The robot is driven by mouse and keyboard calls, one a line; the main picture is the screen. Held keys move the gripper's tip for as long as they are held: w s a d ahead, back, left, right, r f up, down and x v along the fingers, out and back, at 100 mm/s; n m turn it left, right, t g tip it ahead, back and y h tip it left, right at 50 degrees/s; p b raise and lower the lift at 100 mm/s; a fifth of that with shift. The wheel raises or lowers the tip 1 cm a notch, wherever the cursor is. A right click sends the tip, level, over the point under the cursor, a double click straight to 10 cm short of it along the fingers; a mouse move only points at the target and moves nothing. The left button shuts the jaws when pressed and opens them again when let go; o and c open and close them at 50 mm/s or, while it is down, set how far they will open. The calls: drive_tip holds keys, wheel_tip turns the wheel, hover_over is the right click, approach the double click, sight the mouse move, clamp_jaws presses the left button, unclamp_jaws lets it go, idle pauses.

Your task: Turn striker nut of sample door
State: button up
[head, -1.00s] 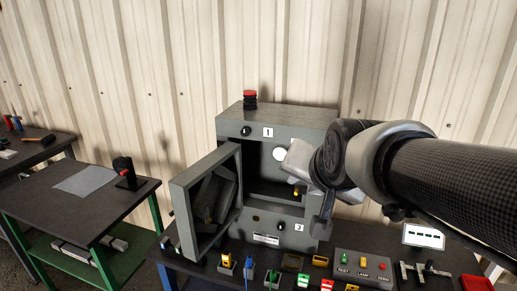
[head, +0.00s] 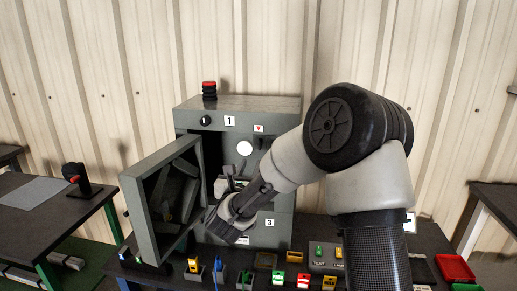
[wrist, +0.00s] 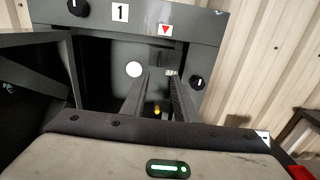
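The grey enclosure (head: 285,108) stands on the bench with its door (head: 150,200) swung open to the left. My gripper (head: 230,182) is in front of the opening. In the wrist view the two fingers of my gripper (wrist: 158,80) point into the opening and stand apart, with nothing visibly held. A small pale fitting (wrist: 171,72) shows at the right side of the opening, close to the right fingertip. I cannot tell whether it is the striker nut or whether the finger touches it. A small brass-coloured part (wrist: 157,110) shows lower down between the fingers.
A white disc (wrist: 134,69) is on the back wall inside. A black knob (wrist: 197,82) sits on the right front frame, and a red button (head: 209,87) on top. Several small coloured parts and a control box (head: 322,252) crowd the bench in front.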

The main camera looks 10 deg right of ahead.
sight(260, 144)
drive_tip(key=p+x, duration=0.1)
drive_tip(key=x, duration=1.5)
drive_tip(key=shift+w, duration=0.15)
clamp_jaws()
